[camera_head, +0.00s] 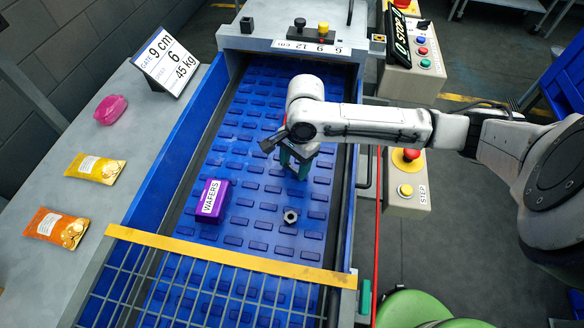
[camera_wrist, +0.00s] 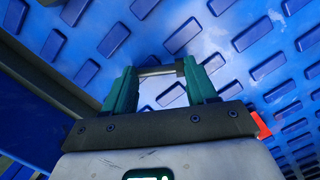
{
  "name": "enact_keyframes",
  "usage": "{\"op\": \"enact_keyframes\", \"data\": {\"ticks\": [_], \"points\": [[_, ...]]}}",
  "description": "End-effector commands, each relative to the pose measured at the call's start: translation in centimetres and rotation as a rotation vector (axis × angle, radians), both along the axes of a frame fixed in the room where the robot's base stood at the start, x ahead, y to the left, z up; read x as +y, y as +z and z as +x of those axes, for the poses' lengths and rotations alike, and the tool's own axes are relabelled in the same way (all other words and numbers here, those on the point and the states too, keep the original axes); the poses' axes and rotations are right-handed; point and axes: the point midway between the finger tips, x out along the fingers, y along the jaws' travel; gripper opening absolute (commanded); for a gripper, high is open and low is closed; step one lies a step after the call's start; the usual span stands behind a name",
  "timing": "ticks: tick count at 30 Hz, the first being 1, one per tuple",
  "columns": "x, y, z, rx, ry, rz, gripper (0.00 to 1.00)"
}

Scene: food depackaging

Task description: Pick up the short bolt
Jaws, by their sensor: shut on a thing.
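My gripper (camera_head: 298,170) hangs low over the blue conveyor belt in the head view, with its green fingers pointing down. In the wrist view my gripper (camera_wrist: 158,76) is shut on the short bolt (camera_wrist: 157,71), a small silver rod with a dark end at the right. The bolt lies crosswise between the two fingertips. It cannot be made out in the head view. I cannot tell whether the bolt touches the belt.
On the blue belt (camera_head: 262,190) lie a grey nut-like piece (camera_head: 290,216) and a purple wafers box (camera_head: 212,200). A yellow bar (camera_head: 230,258) and mesh cross the near end. Blue side walls (camera_head: 165,170) flank the belt. Snack packets (camera_head: 95,167) lie on the left table.

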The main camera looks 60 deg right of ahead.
Motion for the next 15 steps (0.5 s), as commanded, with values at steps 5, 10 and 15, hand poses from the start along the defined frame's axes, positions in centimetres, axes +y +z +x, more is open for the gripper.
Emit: {"op": "enact_keyframes", "data": {"ticks": [5, 10, 15], "points": [[0.0, 0.0, 0.0, 0.0, 0.0, 0.0, 0.27], [0.0, 0.7, 0.0, -0.001, 0.0, 0.001, 0.27], [0.0, 2.9, 0.1, -0.004, -0.001, 0.001, 0.27]]}}
